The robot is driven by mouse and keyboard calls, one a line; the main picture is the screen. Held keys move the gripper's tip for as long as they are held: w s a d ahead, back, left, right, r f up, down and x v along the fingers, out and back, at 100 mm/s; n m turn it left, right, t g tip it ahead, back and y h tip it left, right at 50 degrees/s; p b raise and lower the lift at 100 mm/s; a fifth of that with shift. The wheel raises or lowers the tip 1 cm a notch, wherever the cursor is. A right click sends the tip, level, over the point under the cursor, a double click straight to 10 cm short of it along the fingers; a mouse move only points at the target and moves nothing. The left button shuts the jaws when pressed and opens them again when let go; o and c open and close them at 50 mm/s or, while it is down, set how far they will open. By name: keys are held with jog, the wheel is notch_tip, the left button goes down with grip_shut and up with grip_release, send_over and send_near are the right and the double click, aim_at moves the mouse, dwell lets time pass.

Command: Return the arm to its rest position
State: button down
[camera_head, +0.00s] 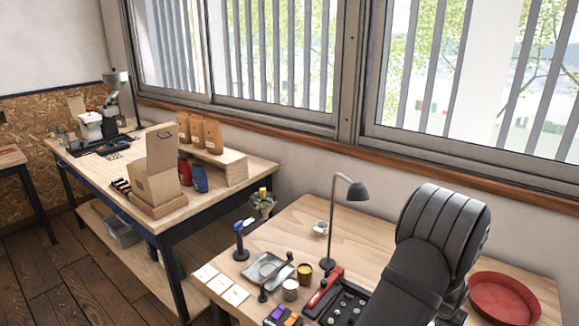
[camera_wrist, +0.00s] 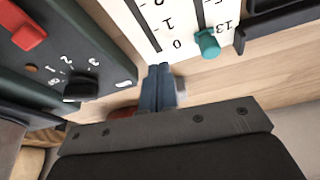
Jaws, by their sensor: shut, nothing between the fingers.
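My gripper (camera_wrist: 159,72) shows in the wrist view as two blue-grey fingers pressed together, with nothing between them. Its fingertips are close to the lower end of a white scale panel (camera_wrist: 166,25) with printed numbers, over a pale wooden surface. I cannot tell whether they touch anything. In the head view my black arm rises at the right front, bent at a thick joint. My gripper cannot be made out there.
In the wrist view a dark panel (camera_wrist: 110,62) with a black knob and red switch is at left; a teal slider (camera_wrist: 208,43) is at right. In the head view, a lamp (camera_head: 357,190), metal tray (camera_head: 252,268), tins and red bowl (camera_head: 503,300) stand on the near table.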

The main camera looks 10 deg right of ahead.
jog(key=shift+w+d, duration=0.25)
